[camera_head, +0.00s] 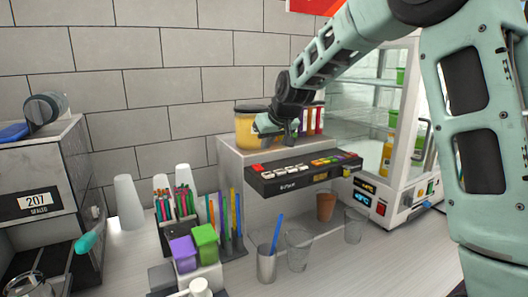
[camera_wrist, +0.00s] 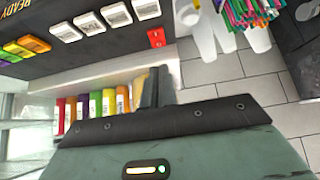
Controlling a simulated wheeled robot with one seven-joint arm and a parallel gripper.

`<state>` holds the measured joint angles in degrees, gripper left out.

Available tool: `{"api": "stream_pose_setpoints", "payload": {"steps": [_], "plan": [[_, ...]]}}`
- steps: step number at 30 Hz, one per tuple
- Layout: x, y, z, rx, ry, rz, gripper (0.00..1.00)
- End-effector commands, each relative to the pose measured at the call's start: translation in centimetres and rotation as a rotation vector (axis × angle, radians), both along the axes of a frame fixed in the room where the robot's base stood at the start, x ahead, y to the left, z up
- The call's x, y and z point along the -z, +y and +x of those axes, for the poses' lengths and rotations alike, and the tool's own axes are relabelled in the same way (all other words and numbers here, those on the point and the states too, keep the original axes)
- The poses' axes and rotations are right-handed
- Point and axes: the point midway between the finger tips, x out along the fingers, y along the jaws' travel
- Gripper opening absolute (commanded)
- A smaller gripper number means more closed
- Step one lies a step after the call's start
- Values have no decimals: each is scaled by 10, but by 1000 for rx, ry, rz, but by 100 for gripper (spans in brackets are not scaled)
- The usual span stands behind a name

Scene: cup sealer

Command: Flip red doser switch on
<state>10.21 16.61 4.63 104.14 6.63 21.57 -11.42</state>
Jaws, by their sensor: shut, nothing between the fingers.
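The doser (camera_head: 305,178) is a dark panel with a row of buttons on the front of a grey cabinet. Its red switch (camera_wrist: 157,38) shows in the wrist view at the end of the row, beside white buttons (camera_wrist: 117,15). My gripper (camera_head: 272,124) is above the left part of the panel in the head view. In the wrist view my gripper (camera_wrist: 153,88) has its fingers together and empty, apart from the red switch.
A yellow-filled container (camera_head: 246,128) and coloured bottles (camera_wrist: 97,103) stand on the cabinet near my gripper. Below are a cup with a blue straw (camera_head: 267,262), clear cups (camera_head: 298,250) and a straw holder (camera_head: 178,232). A glass display case (camera_head: 400,150) stands at right.

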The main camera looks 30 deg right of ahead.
Motion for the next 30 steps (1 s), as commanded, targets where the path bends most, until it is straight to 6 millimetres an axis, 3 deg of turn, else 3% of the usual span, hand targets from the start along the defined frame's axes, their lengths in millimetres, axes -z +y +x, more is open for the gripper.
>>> {"api": "stream_pose_setpoints", "payload": {"steps": [6,12,30], "plan": [[-21,-1,-31,1,-5,-2,0],[-37,0,-49,1,-3,0,0],[-42,0,-54,1,-1,1,0]]}}
